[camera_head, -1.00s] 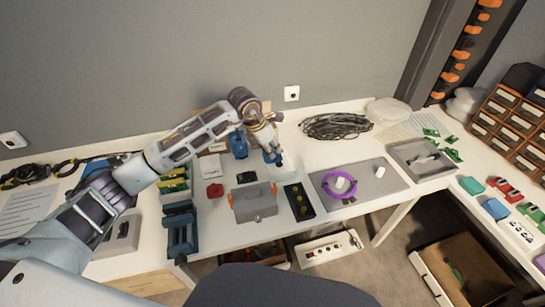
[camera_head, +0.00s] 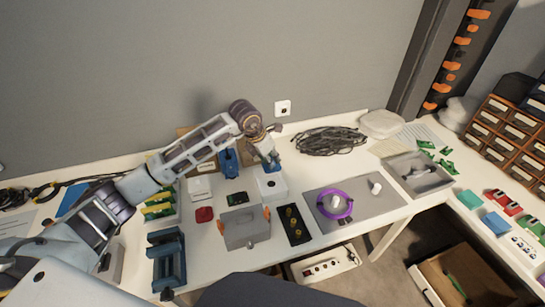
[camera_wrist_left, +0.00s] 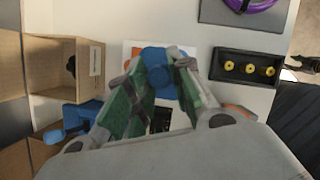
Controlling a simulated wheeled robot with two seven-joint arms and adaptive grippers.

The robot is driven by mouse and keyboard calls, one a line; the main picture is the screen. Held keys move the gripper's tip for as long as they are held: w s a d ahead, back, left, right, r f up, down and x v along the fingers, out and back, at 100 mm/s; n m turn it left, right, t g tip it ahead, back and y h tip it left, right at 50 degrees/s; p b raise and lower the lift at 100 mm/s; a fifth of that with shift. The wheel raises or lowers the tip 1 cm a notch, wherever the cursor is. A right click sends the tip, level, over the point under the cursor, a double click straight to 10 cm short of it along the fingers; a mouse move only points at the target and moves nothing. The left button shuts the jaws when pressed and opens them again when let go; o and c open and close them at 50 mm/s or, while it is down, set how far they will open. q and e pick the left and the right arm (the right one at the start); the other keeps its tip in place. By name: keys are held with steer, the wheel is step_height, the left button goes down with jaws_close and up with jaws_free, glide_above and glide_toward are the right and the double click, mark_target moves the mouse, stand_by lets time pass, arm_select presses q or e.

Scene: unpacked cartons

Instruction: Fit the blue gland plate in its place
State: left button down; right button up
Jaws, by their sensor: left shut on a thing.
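My left gripper (camera_head: 268,160) is shut on the blue gland plate (camera_wrist_left: 160,60). In the left wrist view the blue piece sits between the green-padded fingertips, and the fingers hide part of it. In the head view only a small blue patch of it shows at the fingertips. The gripper is above a white box (camera_head: 272,188) with a round grey mark on its front. I cannot tell whether the plate touches the box. A grey box with orange sides (camera_head: 245,228) stands in front of it. My right gripper is not in view.
A black tray with yellow pieces (camera_head: 295,225) and a grey mat with a purple ring (camera_head: 350,212) lie to the right. A blue device (camera_head: 229,163) stands close left of the gripper. A black cable coil (camera_head: 330,140) lies behind, and a red item (camera_head: 204,214) to the left.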

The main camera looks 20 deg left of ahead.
arm_select(q)
steer(key=shift+w+f, duration=0.1)
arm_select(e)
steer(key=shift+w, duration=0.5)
arm_select(q)
steer(key=shift+f, duration=0.1)
steer(key=shift+f+b, duration=0.5)
steer(key=shift+f, duration=0.3)
steer(key=shift+f+b, duration=0.4)
steer(key=shift+f, duration=0.9)
steer(key=shift+f+b, duration=0.1)
steer(key=shift+b, duration=0.2)
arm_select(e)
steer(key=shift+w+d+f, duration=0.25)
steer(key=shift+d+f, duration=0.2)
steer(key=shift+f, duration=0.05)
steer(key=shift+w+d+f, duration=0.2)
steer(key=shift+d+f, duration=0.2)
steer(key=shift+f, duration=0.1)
